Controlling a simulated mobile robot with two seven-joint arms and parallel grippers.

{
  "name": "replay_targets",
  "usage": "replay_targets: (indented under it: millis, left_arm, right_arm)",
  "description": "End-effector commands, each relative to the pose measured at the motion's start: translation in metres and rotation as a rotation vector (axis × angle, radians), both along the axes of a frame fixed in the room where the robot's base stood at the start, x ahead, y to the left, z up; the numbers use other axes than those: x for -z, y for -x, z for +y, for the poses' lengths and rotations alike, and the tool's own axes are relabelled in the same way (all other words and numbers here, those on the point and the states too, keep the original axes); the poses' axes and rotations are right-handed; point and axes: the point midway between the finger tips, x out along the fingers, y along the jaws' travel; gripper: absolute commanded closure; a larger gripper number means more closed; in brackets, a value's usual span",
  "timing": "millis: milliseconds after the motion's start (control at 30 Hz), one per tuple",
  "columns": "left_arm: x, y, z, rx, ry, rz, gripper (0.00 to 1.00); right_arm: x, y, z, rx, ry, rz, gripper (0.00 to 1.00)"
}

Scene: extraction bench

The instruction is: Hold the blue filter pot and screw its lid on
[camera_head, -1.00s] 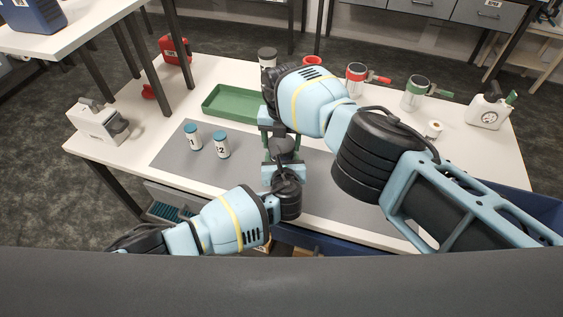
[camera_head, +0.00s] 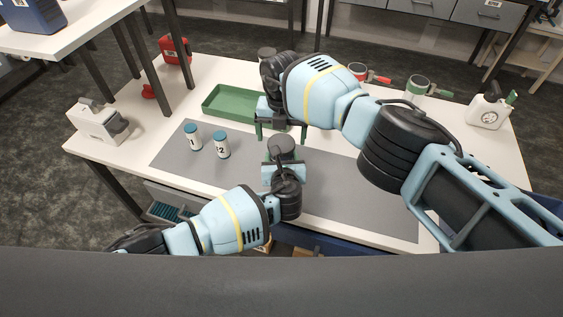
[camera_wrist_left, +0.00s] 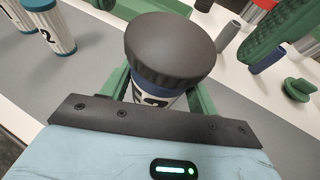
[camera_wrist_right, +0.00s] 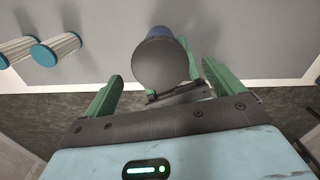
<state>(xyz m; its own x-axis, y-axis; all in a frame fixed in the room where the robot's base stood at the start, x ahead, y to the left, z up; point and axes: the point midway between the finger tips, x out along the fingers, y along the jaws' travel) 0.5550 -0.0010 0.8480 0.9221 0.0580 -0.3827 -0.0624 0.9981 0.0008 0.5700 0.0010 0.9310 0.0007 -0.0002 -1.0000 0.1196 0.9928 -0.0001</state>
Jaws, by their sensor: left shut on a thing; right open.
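The blue filter pot (camera_wrist_left: 152,97) stands upright in my left gripper (camera_head: 284,160), whose green fingers are shut on its sides. A dark, ribbed lid (camera_wrist_left: 168,47) sits on top of the pot and hides its mouth. I cannot tell how tightly it is screwed. The lid also shows in the head view (camera_head: 282,147) and the right wrist view (camera_wrist_right: 167,66). My right gripper (camera_head: 281,133) is open and empty above the lid, with its fingers (camera_wrist_right: 162,85) spread apart and clear of it.
A green tray (camera_head: 235,119) lies behind. Handled red (camera_head: 357,72) and green (camera_head: 417,95) holders and a white canister (camera_head: 489,111) stand at the back right.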

Motion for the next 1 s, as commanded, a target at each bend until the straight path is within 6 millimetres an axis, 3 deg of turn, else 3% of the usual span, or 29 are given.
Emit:
replay_targets:
  millis: [433,600,933,967,1000]
  left_arm:
    - [0.0,0.0,0.0,-0.001,0.0,0.0,1.0]
    - [0.0,0.0,0.0,-0.001,0.0,0.0,1.0]
    - [0.0,0.0,0.0,0.0,0.0,0.0,1.0]
    - [0.0,0.0,0.0,0.0,0.0,0.0,0.38]
    - [0.0,0.0,0.0,0.0,0.0,0.0,0.32]
  right_arm:
    - [-0.077,0.0,-0.001,0.0,0.002,-0.001,0.07]
    - [-0.09,0.001,-0.001,0.001,0.002,0.001,0.07]
    - [-0.093,0.001,-0.001,0.001,0.002,0.002,0.07]
    - [-0.093,0.001,-0.001,0.001,0.002,0.002,0.07]
    - [-0.093,0.001,-0.001,0.001,0.002,0.001,0.07]
